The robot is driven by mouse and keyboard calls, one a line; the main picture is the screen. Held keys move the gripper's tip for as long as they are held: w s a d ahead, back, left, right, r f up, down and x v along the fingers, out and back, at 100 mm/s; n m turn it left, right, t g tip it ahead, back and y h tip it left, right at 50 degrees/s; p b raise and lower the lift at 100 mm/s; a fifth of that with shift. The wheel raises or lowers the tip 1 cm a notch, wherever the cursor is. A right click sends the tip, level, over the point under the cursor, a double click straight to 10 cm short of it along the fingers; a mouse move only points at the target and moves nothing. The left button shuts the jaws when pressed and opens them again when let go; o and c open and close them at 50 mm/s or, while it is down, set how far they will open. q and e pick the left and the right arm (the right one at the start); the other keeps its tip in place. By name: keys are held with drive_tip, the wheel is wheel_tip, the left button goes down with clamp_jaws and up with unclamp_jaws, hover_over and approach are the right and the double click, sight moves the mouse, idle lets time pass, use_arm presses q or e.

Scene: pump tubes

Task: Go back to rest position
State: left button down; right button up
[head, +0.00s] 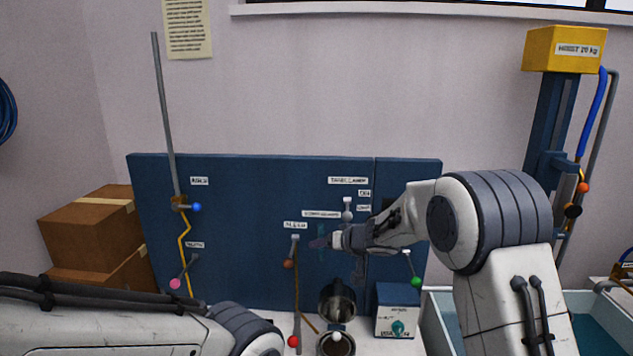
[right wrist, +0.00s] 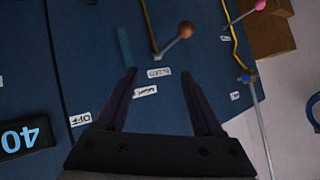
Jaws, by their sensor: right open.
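My right gripper (head: 322,241) is in front of the blue panel (head: 250,180), at the middle of the head view. In the right wrist view its two dark fingers (right wrist: 160,80) are spread apart with nothing between them. A lever with a red-brown ball (head: 289,264) is on the panel just left of and below the gripper; the ball also shows beyond the fingertips in the right wrist view (right wrist: 186,29). I see no contact with it. My left arm lies across the bottom left of the head view; its gripper is out of the picture.
A metal jug (head: 337,301) and a teal box with a knob (head: 398,303) stand below the right gripper. A green-ball lever (head: 416,281) is to its right. Pink (head: 175,284) and blue (head: 197,207) balls are at the panel's left. A yellow hoist (head: 565,49) stands right, cardboard boxes (head: 88,233) left.

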use_arm(q)
wheel_tip(320, 180, down, 11)
drive_tip(key=b, duration=0.9)
drive_tip(key=shift+b, duration=0.4)
use_arm(e)
drive_tip(key=s+f+n+g+h, duration=0.1)
drive_tip(key=s+f+n+g, duration=0.1)
drive_tip(key=s, duration=1.3)
drive_tip(key=s+d+f+n+g+h, duration=0.1)
drive_tip(key=s+f+g, duration=0.3)
drive_tip(key=s, duration=1.2)
drive_tip(key=s+d+f+n+g+h, duration=0.1)
drive_tip(key=s+f, duration=0.6)
drive_tip(key=s, duration=0.9)
drive_tip(key=shift+f+n+g+h, duration=0.15)
drive_tip(key=shift+n+g+h, duration=0.65)
drive_tip(key=shift+g+h, duration=0.3)
